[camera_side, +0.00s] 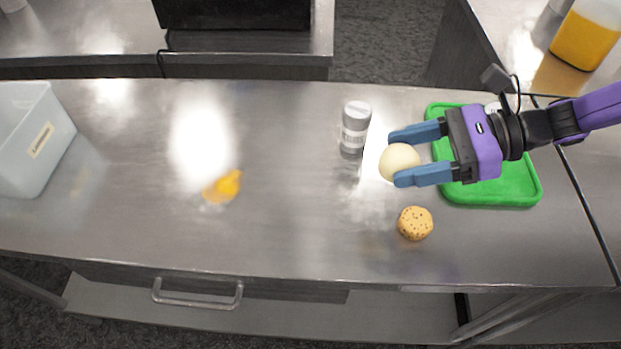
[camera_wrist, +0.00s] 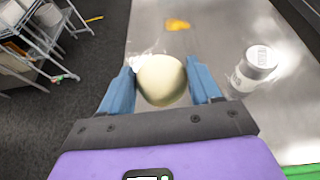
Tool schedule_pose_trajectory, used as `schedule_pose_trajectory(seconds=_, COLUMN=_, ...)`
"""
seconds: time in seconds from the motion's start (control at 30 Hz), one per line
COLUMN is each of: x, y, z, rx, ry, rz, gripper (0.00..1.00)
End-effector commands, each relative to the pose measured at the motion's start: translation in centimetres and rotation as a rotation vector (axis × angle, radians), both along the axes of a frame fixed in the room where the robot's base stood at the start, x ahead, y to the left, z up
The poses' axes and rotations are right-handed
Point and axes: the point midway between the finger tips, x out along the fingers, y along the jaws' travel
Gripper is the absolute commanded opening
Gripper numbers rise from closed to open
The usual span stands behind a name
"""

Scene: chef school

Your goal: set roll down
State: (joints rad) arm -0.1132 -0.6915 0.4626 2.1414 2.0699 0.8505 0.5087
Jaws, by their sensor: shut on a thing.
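My gripper (camera_side: 415,160) is shut on a pale cream, smooth round roll (camera_side: 398,158), held between the two blue fingers. In the wrist view the roll (camera_wrist: 161,79) sits between the fingertips (camera_wrist: 160,85). In the side view it appears over the steel counter (camera_side: 290,190), left of the green board. Its height above the counter is hard to tell. A tan, speckled round piece (camera_side: 415,223) lies on the counter nearer the front edge, below my gripper in the picture.
A silver-and-white shaker (camera_side: 355,127) stands left of my gripper; it also shows in the wrist view (camera_wrist: 256,66). A green board (camera_side: 505,190) lies beneath my gripper's wrist. An orange-yellow item (camera_side: 226,186) lies left of centre, and a pale bin (camera_side: 30,140) stands far left. The counter's middle is mostly clear.

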Motion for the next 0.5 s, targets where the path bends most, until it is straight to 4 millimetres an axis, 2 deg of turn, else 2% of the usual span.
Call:
schedule_pose_trajectory(seconds=0.03, x=-0.7, y=1.5, z=0.3, rx=0.001, ry=-0.002, rz=-0.001, gripper=0.33)
schedule_pose_trajectory(seconds=0.1, x=-1.3, y=2.9, z=0.5, rx=0.0, ry=-0.001, rz=-0.011, gripper=0.33)
schedule_pose_trajectory(seconds=0.3, x=-2.2, y=5.2, z=0.8, rx=0.0, ry=-0.002, rz=-0.027, gripper=0.33)
schedule_pose_trajectory(seconds=0.5, x=-1.0, y=7.4, z=-0.4, rx=-0.002, ry=-0.001, rz=-0.031, gripper=0.33)
